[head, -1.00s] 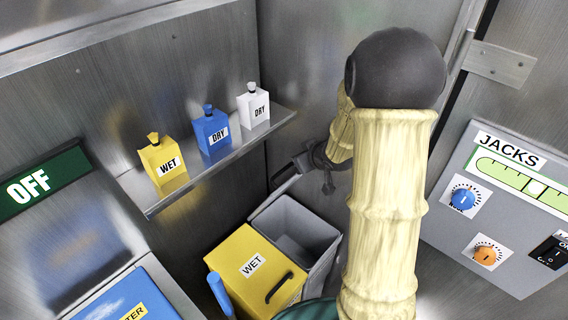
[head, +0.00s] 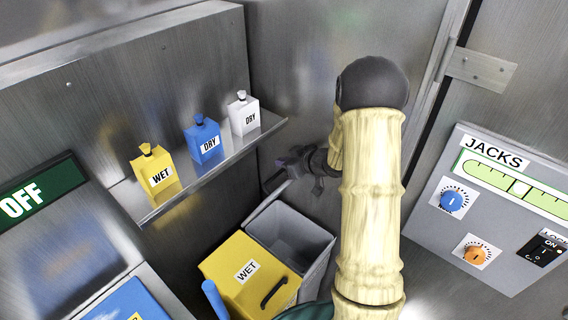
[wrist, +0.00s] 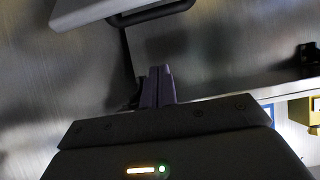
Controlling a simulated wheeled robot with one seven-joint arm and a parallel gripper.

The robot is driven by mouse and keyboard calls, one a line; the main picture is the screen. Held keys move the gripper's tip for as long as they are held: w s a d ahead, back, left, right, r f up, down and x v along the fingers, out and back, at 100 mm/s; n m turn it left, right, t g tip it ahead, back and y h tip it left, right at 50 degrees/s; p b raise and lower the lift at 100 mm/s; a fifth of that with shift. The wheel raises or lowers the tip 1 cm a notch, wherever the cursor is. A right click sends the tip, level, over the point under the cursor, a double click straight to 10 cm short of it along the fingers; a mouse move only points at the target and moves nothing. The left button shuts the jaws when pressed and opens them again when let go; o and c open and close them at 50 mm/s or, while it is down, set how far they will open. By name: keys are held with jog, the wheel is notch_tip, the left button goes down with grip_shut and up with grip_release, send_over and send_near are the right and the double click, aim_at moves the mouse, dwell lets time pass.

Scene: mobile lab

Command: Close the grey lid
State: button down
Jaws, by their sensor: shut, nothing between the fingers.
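The grey bin (head: 318,243) stands on the floor against the back wall, with its inside showing. Its grey lid (head: 262,204) is raised and seen nearly edge-on, tilted up from the bin's left side. In the wrist view a grey panel with a bar handle, which looks like the lid (wrist: 88,10), shows at the top left. My gripper (head: 273,182) is near the lid's upper end in the head view; I cannot tell whether they touch. In the wrist view its fingers (wrist: 158,72) are together and empty, apart from the panel.
A yellow WET bin (head: 245,292) with its lid down adjoins the grey bin. A shelf (head: 215,165) with yellow, blue and white bottles is on the left wall. A JACKS panel (head: 500,205) is at right.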

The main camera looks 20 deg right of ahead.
jog(key=p, duration=0.2)
send_over(276, 176)
jog(key=w+a, duration=0.1)
jog(key=w, duration=0.1)
notch_tip(276, 176, down, 4)
jog(key=shift+s+d+f+p, duration=0.3)
jog(key=shift+s+f, duration=0.2)
jog(key=shift+f, duration=0.2)
jog(key=shift+s+d+f+p, duration=0.15)
jog(key=shift+s+f+p, duration=0.15)
jog(key=shift+s+f, duration=0.3)
